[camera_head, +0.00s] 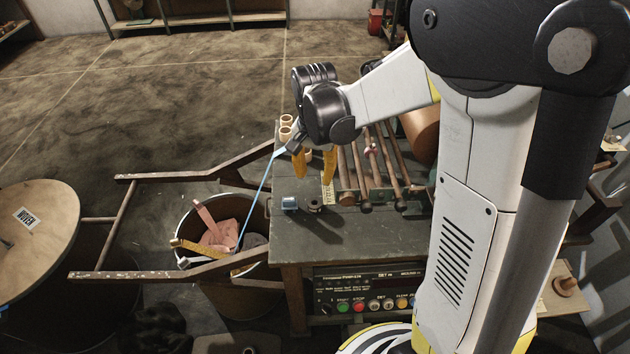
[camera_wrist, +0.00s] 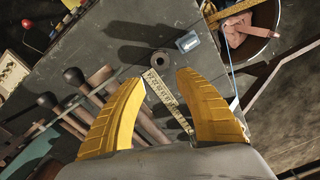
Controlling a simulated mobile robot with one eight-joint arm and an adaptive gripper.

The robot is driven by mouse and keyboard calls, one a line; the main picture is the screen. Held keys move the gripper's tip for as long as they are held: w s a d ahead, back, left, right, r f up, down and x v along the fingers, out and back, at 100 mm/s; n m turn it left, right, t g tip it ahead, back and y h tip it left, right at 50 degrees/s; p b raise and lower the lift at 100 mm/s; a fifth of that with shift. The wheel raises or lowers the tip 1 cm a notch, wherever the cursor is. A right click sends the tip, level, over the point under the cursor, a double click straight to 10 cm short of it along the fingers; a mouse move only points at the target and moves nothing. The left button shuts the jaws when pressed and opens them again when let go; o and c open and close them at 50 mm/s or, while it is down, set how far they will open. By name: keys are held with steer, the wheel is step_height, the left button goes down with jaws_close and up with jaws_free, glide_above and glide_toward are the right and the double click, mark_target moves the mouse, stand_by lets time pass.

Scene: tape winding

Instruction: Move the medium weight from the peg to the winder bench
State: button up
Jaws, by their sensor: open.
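My gripper (camera_head: 315,176) is open and empty above the winder bench (camera_head: 355,240). Its two yellow fingers are spread apart in the wrist view (camera_wrist: 158,76). A small dark round weight with a centre hole (camera_head: 314,206) stands on the bench top, apart from the fingers. It also shows just beyond the fingertips in the wrist view (camera_wrist: 160,60). I cannot tell its size class for certain. At the far right a wooden board carries a peg with a brownish round piece (camera_head: 566,284), partly out of clear view.
A small blue block (camera_head: 289,204) sits beside the dark weight. Rollers (camera_head: 365,175) fill the bench's right side. A measuring strip (camera_wrist: 168,103) lies between the fingers in the wrist view. A bucket of tape scraps (camera_head: 222,232) and wooden rails stand left. Buttons (camera_head: 358,306) line the bench front.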

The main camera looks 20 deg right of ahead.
steer(key=s+a+r+n+t, duration=0.1)
steer(key=s+r+n+t, duration=0.6)
steer(key=s+r, duration=0.5)
steer(key=s+n, duration=0.1)
steer(key=s, duration=0.1)
steer(key=shift+s+r, duration=0.35)
steer(key=shift+s, duration=0.05)
steer(key=shift+a, duration=0.1)
stand_by(0.5)
